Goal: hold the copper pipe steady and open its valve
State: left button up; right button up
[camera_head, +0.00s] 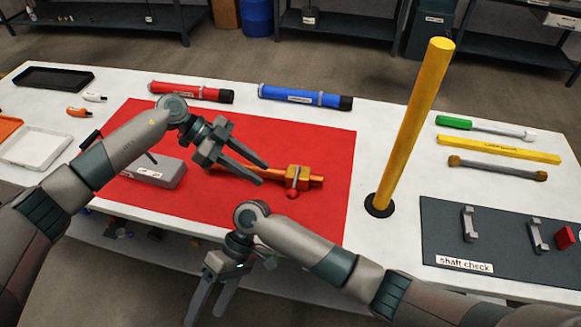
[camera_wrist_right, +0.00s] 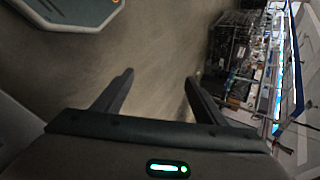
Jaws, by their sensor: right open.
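The copper pipe (camera_head: 315,182) lies on the red mat (camera_head: 180,205), running left to right. A square brass valve body (camera_head: 303,175) sits near its right end, with a small lever (camera_head: 295,183) and a red knob (camera_head: 292,195) pointing towards the near side. My left gripper (camera_head: 263,174) is over the pipe's left part, its fingers spread and pointing right, left of the valve. The pipe shows between the fingers; contact cannot be told. My right gripper (camera_head: 203,322) is open and empty, hanging beyond the table's near edge. Its fingers also show in the right wrist view (camera_wrist_right: 158,85), above bare floor.
A grey box (camera_head: 160,172) stands on the mat's left. Red (camera_head: 190,92) and blue (camera_head: 300,96) cylinders lie behind the mat. A tall yellow post (camera_head: 410,130) rises right of it. A dark shaft-check board (camera_head: 445,235) lies at the right. The mat's right part is clear.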

jog(key=w+d+r+n+t, duration=0.1)
jog(key=w+d+r+n, duration=0.15)
jog(key=w+r, duration=0.6)
jog(key=w+d+r+n+t, duration=0.1)
jog(key=w+r+n, duration=0.35)
jog(key=r, duration=0.75)
jog(key=w+d+r+n+t, duration=0.1)
jog(key=w+d+r, duration=0.1)
jog(key=w+r, duration=0.7)
jog(key=m+t+h, duration=0.2)
jog(key=t+h, duration=0.3)
jog(key=h, duration=0.2)
send_over(291, 170)
notch_tip(291, 170, down, 10)
jog(key=shift+f, duration=0.2)
notch_tip(291, 170, down, 17)
jog(key=shift+f, duration=0.15)
